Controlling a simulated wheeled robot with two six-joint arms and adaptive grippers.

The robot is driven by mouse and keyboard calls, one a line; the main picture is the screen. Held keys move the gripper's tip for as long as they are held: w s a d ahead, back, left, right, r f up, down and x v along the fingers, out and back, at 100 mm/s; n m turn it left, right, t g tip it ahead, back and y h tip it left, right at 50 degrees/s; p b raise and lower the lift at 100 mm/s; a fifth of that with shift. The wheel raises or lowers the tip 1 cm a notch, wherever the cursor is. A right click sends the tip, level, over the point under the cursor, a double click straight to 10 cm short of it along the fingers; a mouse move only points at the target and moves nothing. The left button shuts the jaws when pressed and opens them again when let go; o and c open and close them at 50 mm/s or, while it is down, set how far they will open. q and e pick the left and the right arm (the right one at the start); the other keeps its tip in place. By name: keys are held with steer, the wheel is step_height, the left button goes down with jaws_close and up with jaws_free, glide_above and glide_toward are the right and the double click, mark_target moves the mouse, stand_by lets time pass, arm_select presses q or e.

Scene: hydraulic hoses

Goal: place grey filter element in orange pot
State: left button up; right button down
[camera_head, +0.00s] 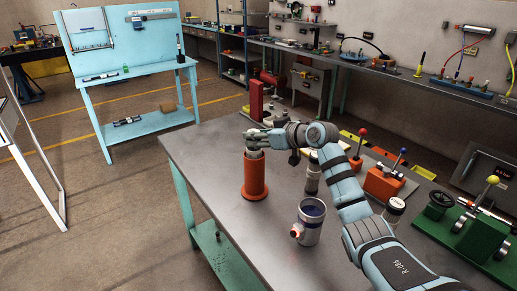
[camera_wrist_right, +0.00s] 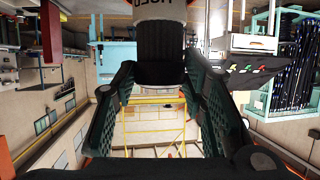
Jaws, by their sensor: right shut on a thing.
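The orange pot (camera_head: 255,178) stands upright on the workbench, tall with a wider foot. My right gripper (camera_head: 254,139) is just above its mouth, fingers pointing left. It is shut on the grey filter element (camera_head: 254,153), whose light grey part shows between the fingers and the pot's rim. In the right wrist view a black ribbed part of the filter element (camera_wrist_right: 161,55) stands between the fingers, with a pale lettered band at the picture's top edge. How far its lower end reaches into the pot is hidden. My left gripper is not in view.
A metal canister (camera_head: 311,222) with a blue inside stands front right of the pot. A small dark-topped bottle (camera_head: 312,180) and a labelled bottle (camera_head: 394,209) stand near my right arm. Orange (camera_head: 384,183) and green (camera_head: 475,235) lever blocks stand right. The bench's front left is clear.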

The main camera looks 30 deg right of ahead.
steer(key=shift+s+f+b, duration=0.15)
steer(key=shift+f+b, duration=0.3)
steer(key=shift+f, duration=2.05)
steer(key=c, duration=1)
jaws_free()
steer(key=shift+f, duration=0.1)
steer(key=shift+s, duration=0.1)
glide_toward(259, 150)
steer(key=s+r, duration=0.2)
steer(key=shift+w+d+f+p, duration=0.1)
steer(key=shift+w+d+p, duration=0.15)
steer(key=shift+d+p, duration=0.05)
